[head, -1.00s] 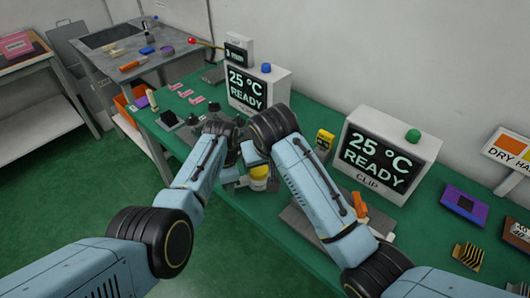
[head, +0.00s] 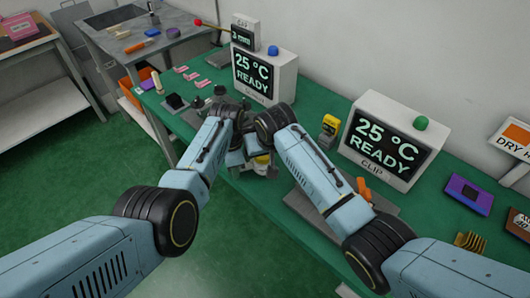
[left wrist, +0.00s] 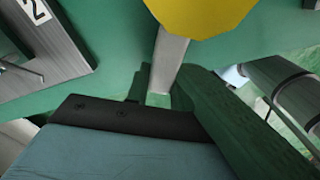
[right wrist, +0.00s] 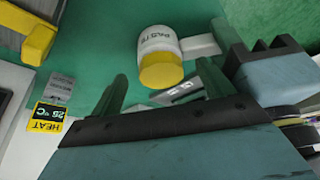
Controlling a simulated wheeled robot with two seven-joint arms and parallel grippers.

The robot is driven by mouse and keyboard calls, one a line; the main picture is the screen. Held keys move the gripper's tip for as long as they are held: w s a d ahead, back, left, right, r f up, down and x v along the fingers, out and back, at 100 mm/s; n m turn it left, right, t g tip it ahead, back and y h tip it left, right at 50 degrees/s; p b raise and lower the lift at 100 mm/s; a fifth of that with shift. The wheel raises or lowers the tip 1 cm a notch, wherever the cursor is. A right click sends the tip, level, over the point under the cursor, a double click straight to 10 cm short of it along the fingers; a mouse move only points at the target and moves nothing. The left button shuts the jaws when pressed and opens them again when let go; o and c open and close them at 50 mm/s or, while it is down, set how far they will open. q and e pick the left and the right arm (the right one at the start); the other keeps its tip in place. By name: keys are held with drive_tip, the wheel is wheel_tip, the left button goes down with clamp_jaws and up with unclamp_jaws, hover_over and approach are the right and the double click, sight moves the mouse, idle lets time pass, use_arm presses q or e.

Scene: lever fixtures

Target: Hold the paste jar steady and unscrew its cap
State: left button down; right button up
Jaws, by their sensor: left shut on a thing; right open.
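The paste jar (right wrist: 157,38) has a white body with a "PASTE" label and a yellow cap (right wrist: 160,72). It stands on the green bench, and in the head view the arms partly cover it. My left gripper (right wrist: 200,45) is shut on the jar body from the side. In the left wrist view the yellow cap (left wrist: 203,12) fills the top edge, beside a pale finger. My right gripper (right wrist: 162,76) is open, with a finger on each side of the cap in its wrist view. I cannot tell whether these fingers touch the cap.
Two "25 °C READY" display boxes (head: 386,140) stand along the back of the bench. A grey plate (head: 305,212) with orange parts lies to the right of the jar. A yellow device (head: 329,127) stands behind it. Small dark fixtures (head: 176,103) are on the left.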

drive_tip(key=shift+w+f, duration=0.1)
drive_tip(key=shift+f, duration=0.25)
drive_tip(key=c, duration=1)
drive_tip(key=n, duration=0.1)
drive_tip(key=n+y, duration=0.1)
drive_tip(key=n, duration=0.3)
drive_tip(key=shift+w+d+g+y, duration=0.25)
drive_tip(key=shift+d+g+y, duration=0.15)
drive_tip(key=shift+c, duration=0.2)
drive_tip(key=n, duration=0.2)
drive_tip(key=n+g, duration=0.1)
drive_tip(key=n, duration=0.1)
drive_tip(key=n+y, duration=0.1)
drive_tip(key=n, duration=0.1)
drive_tip(key=shift+w+d+r+g, duration=0.1)
drive_tip(key=shift+w+d+g, duration=0.05)
drive_tip(key=shift+w+g, duration=0.25)
drive_tip(key=shift+s, duration=0.1)
drive_tip(key=o, duration=1.1)
drive_tip(key=shift+r, duration=1.45)
